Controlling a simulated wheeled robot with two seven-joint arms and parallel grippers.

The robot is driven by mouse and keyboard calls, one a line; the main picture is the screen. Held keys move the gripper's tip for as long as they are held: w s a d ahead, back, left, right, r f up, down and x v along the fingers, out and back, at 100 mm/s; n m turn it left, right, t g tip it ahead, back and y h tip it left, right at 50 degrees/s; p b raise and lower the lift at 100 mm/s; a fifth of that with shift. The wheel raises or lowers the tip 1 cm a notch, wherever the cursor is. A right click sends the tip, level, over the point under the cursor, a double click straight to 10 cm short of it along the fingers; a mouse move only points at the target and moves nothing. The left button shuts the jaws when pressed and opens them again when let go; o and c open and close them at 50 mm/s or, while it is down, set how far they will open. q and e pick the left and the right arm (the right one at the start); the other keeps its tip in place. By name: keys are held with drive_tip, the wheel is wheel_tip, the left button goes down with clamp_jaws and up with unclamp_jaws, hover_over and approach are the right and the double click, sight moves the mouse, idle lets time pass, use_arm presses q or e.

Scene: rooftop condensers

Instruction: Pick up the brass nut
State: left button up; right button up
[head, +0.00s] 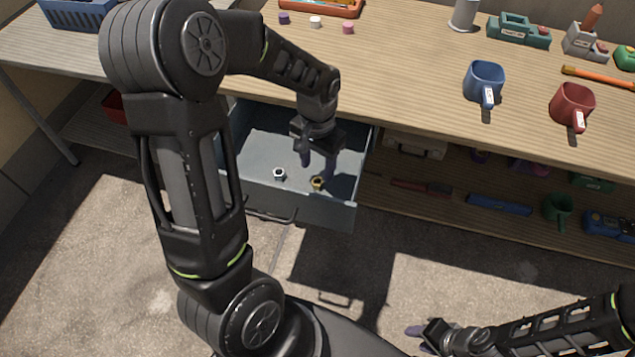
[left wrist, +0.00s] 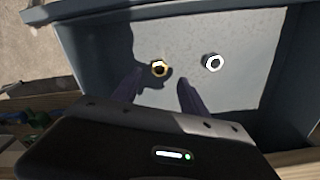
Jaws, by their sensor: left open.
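The brass nut (head: 317,183) lies on the floor of the open drawer (head: 300,208), near its front. In the left wrist view the brass nut (left wrist: 160,68) lies just beyond my fingertips, nearer the left finger. A silver nut (head: 279,174) lies to its left in the head view, and to its right in the left wrist view (left wrist: 212,62). My left gripper (head: 318,162) is open and empty, pointing down into the drawer above and slightly behind the brass nut. My right gripper (head: 418,340) is low at the bottom right, far from the drawer; its jaw opening is unclear.
The wooden bench (head: 420,90) overhangs behind, holding a blue mug (head: 484,80) and a red mug (head: 571,104). A lower shelf (head: 470,216) with tools is to the right. The floor in front is clear.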

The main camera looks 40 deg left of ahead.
sight(317, 181)
use_arm(q)
drive_tip(key=shift+s+f+b, duration=0.15)
drive_tip(key=shift+f+b, duration=0.15)
drive_tip(key=shift+f, duration=2.3)
drive_tip(key=shift+c, duration=0.5)
clamp_jaws()
